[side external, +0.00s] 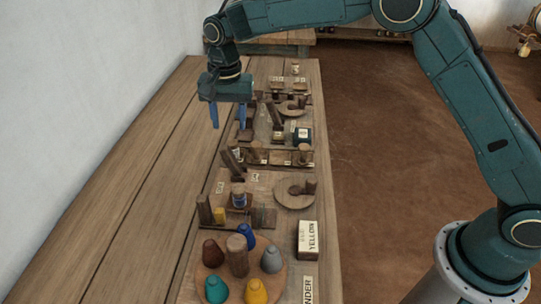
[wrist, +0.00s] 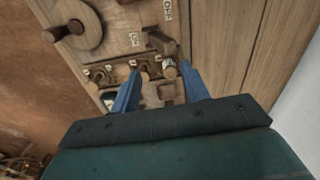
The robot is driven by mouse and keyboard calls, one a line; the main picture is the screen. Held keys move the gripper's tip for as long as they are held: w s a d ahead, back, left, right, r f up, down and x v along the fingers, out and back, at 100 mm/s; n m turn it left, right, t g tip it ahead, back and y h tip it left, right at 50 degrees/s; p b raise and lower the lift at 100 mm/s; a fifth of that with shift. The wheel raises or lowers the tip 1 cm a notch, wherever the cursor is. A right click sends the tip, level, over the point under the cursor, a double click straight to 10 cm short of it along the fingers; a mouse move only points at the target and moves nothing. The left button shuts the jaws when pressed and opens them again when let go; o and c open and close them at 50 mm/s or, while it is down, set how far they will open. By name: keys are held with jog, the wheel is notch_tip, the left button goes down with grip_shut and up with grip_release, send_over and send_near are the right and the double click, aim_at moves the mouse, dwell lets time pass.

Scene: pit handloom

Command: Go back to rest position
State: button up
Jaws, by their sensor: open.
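My gripper (side external: 228,116) is open, with two blue fingers pointing down. In the side external view it hangs above the far part of the wooden table (side external: 130,190), at the left edge of a row of wooden fixtures. In the wrist view my gripper (wrist: 160,88) has its fingers spread apart. Wooden pegs (wrist: 150,76) and a small bracket show between and beyond the fingers, and I see nothing held. My arm reaches over the table from its base at the lower right.
A round wooden tray (side external: 215,285) with several coloured cones stands at the near end. The table's left side is clear, beside a white wall.

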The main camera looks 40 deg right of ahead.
jog(key=s+d+r+n+t, duration=0.2)
jog(key=s+d+r+n, duration=0.2)
jog(key=s+d+r, duration=0.9)
jog(key=s+d+n+t, duration=0.1)
jog(key=s+d+n, duration=0.1)
jog(key=s, duration=1)
jog(key=s+d+n+t, duration=0.2)
jog(key=s+d, duration=0.1)
jog(key=s, duration=0.9)
jog(key=shift+f, duration=0.3)
